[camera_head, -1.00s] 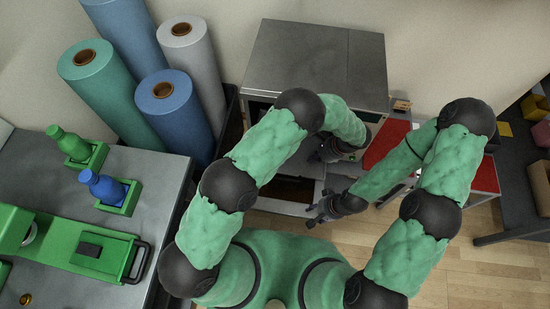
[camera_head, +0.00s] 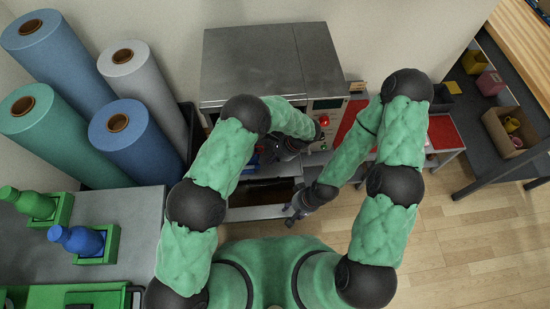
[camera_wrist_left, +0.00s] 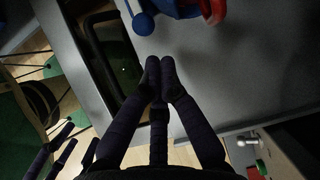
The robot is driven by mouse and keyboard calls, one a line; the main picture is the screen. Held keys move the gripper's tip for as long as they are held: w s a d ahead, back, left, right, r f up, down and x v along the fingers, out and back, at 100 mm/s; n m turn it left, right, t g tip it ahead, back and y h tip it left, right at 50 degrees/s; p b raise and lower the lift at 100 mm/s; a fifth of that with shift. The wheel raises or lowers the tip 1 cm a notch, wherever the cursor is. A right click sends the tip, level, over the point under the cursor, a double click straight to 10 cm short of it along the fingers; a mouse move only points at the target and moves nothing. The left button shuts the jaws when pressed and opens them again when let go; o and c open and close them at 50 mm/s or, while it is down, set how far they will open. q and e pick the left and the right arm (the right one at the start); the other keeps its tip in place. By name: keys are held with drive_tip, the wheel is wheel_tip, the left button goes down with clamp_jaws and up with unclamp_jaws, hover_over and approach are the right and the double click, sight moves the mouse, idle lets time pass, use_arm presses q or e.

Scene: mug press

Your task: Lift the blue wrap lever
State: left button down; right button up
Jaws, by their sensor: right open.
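In the left wrist view a blue lever with a round ball end (camera_wrist_left: 143,23) shows at the top, joined to a blue part beside a red piece. In the head view only bits of blue show beside my left gripper (camera_head: 290,147), which is inside the front of the grey machine (camera_head: 270,60). In the left wrist view my left gripper's fingertips (camera_wrist_left: 161,65) are together, with nothing between them, just below the lever's ball and apart from it. My right gripper (camera_head: 298,208) is open and empty, lower, in front of the machine's front edge.
A dark opening (camera_wrist_left: 105,50) lies left of the fingers in the left wrist view. A panel with a red button (camera_head: 325,121) is right of my left gripper. Wrap rolls (camera_head: 135,140) stand at left. Blue and green bottles sit in green holders. Wood floor is clear at right.

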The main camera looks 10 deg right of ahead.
sight(265, 169)
use_arm(q)
drive_tip(key=shift+b+x, duration=0.85)
drive_tip(key=shift+x, duration=1.95)
use_arm(e)
drive_tip(key=shift+f, duration=1.05)
drive_tip(key=shift+r, duration=0.1)
use_arm(q)
drive_tip(key=shift+r+h+p, duration=0.3)
drive_tip(key=shift+r+p, duration=0.1)
drive_tip(key=shift+p, duration=0.05)
use_arm(e)
drive_tip(key=shift+r, duration=0.35)
